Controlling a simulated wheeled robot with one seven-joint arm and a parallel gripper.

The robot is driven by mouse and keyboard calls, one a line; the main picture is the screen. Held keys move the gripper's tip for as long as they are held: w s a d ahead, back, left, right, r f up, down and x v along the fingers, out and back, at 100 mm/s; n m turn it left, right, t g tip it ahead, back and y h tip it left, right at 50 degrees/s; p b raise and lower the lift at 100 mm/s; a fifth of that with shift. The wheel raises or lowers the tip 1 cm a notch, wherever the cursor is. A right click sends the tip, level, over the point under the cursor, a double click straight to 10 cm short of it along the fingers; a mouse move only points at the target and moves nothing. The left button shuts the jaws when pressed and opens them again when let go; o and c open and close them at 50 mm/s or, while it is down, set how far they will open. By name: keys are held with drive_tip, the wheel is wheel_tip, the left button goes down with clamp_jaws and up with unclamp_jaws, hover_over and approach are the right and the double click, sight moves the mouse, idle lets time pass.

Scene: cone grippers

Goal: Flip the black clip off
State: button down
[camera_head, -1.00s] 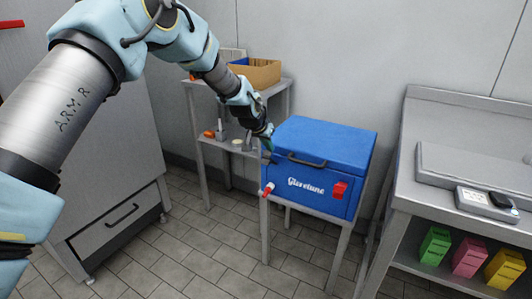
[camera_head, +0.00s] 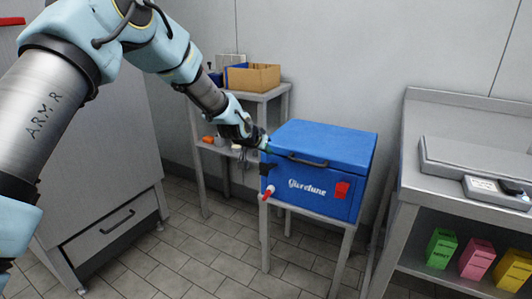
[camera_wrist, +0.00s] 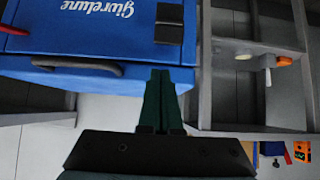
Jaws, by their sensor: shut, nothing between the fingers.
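The blue cooler box (camera_head: 315,205) stands on a small metal stand, its lid down. The black clip (camera_head: 267,169) is at the left end of its front, just below the lid edge. The wrist view, upside down, shows the black clip (camera_wrist: 168,22) as two dark blocks. My gripper (camera_head: 264,147) is at the lid's left front corner, just above the black clip. Its dark green fingers (camera_wrist: 162,72) are together and empty, with tips close to the clip. I cannot tell whether they touch the box.
A red tap (camera_head: 268,192) juts from the box's lower left front. A dark handle (camera_head: 307,160) is on the lid's front. A shelf with a cardboard box (camera_head: 252,77) stands behind to the left. A metal counter (camera_head: 420,200) stands to the right.

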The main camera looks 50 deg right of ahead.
drive_tip(key=shift+w+d+f, duration=0.1)
drive_tip(key=shift+d+f, duration=0.05)
drive_tip(key=shift+d, duration=0.25)
drive_tip(key=r, duration=0.1)
drive_tip(key=a+r+p, duration=0.1)
drive_tip(key=r, duration=0.1)
drive_tip(key=shift+r, duration=0.3)
drive_tip(key=s+a, duration=0.2)
drive_tip(key=a, duration=0.5)
drive_tip(key=shift+s+a+f+b, duration=0.15)
drive_tip(key=shift+a+f+b, duration=0.1)
drive_tip(key=shift+a+b, duration=0.15)
